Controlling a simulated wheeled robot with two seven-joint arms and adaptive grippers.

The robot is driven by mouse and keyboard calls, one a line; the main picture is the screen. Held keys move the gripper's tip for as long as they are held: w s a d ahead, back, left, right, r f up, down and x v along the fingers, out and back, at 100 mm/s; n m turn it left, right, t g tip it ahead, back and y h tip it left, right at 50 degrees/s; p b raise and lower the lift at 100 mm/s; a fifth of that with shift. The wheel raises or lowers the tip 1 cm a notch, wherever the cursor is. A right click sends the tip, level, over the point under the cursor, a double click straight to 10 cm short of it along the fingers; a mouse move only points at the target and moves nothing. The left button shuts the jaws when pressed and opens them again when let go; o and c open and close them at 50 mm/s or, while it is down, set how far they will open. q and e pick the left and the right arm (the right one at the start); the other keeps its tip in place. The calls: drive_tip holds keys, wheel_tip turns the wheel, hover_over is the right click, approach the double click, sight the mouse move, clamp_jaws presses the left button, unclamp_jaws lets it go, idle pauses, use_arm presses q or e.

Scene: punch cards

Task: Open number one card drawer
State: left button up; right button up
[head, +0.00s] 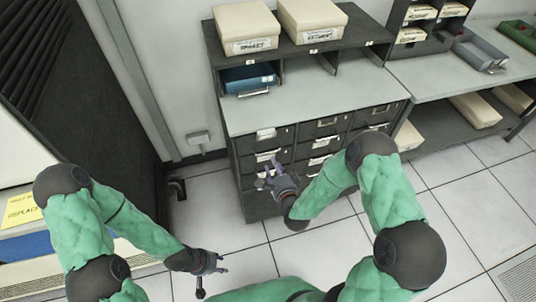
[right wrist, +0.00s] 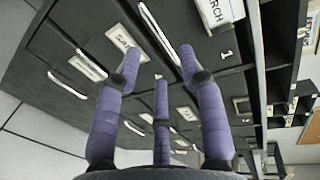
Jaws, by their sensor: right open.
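The dark card-drawer cabinet (head: 317,148) stands in the middle of the head view, with several drawers in rows and columns. Its drawers look shut. The upper left drawer (head: 264,134) has a white label. In the right wrist view a white number one (right wrist: 226,54) is on the dark front, near a card label ending in "ARCH" (right wrist: 218,12). My right gripper (head: 268,177) is open and empty in front of the left column, below the top row. Its spread purple fingers (right wrist: 160,62) face the drawer fronts; contact cannot be told. My left gripper (head: 213,267) is open and empty above the floor.
Two cream boxes (head: 246,25) (head: 311,18) sit on the shelf above the grey countertop (head: 310,100). A lower bench (head: 450,78) adjoins at right. A dark panel (head: 75,95) stands at left. Tiled floor is clear in front.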

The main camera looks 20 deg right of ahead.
drive_tip(key=w, duration=0.2)
drive_tip(key=w+f+b, duration=0.1)
drive_tip(key=w, duration=0.4)
drive_tip(key=shift+w+a+f+b, duration=0.15)
drive_tip(key=shift+w+f+b, duration=0.15)
drive_tip(key=shift+w+b, duration=0.05)
clamp_jaws()
